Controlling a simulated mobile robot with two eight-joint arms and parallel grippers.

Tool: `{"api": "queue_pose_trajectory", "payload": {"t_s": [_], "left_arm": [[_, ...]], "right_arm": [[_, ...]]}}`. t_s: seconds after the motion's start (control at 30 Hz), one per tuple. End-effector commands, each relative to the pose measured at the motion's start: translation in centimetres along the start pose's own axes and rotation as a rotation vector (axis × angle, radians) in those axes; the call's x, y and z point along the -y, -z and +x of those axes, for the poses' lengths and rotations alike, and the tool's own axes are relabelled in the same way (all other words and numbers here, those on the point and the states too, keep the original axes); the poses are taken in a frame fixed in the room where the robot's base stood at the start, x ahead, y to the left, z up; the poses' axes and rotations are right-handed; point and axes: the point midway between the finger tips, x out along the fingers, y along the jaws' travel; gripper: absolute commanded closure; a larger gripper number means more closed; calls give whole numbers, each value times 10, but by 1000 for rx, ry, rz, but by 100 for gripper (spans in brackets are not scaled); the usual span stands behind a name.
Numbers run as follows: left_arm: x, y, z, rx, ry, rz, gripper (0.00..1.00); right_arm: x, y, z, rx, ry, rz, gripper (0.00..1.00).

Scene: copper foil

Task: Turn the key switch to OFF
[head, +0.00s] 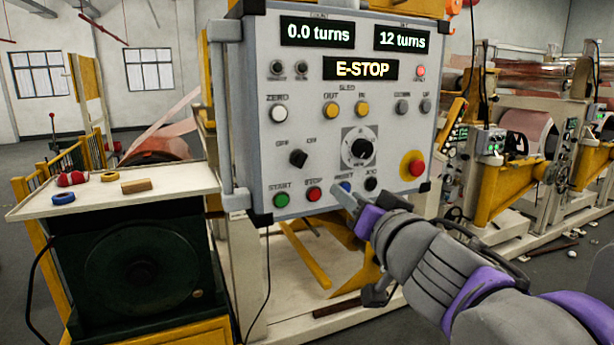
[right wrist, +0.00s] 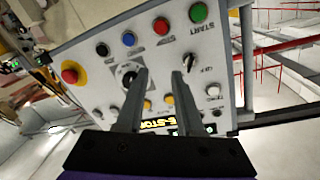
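The key switch (head: 298,158) is a small black knob on the left half of the grey control panel (head: 240,120), below two small labels too blurred to read surely. Its setting is unclear. In the right wrist view its dark knob (right wrist: 189,61) shows near the tip of one finger. My right gripper (head: 347,198) is in front of the panel's lower edge, below and right of the key switch. In the right wrist view my right gripper (right wrist: 160,73) is open, with nothing visible between its fingers. My left gripper is not in view.
The panel display (head: 361,69) reads E-STOP. Near the switch are a green START button (head: 280,200), a red STOP button (head: 314,194), a round dial (head: 362,149) and a red emergency button (head: 416,168). A side table (head: 190,178) holds small items at the left.

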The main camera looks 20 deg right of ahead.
Motion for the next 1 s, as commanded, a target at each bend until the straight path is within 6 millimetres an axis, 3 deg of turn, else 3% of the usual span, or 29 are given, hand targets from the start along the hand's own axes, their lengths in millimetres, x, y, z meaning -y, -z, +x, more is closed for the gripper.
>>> {"api": "queue_pose_trajectory", "payload": {"t_s": [0.1,0.27,0.73,1.0], "left_arm": [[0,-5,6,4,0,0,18],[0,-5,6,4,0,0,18],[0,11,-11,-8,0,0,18],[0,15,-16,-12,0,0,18]], "right_arm": [[28,16,-8,16,98,48,64],[43,22,-9,33,145,74,64],[56,22,69,32,147,76,64],[58,20,92,31,144,76,64]]}}
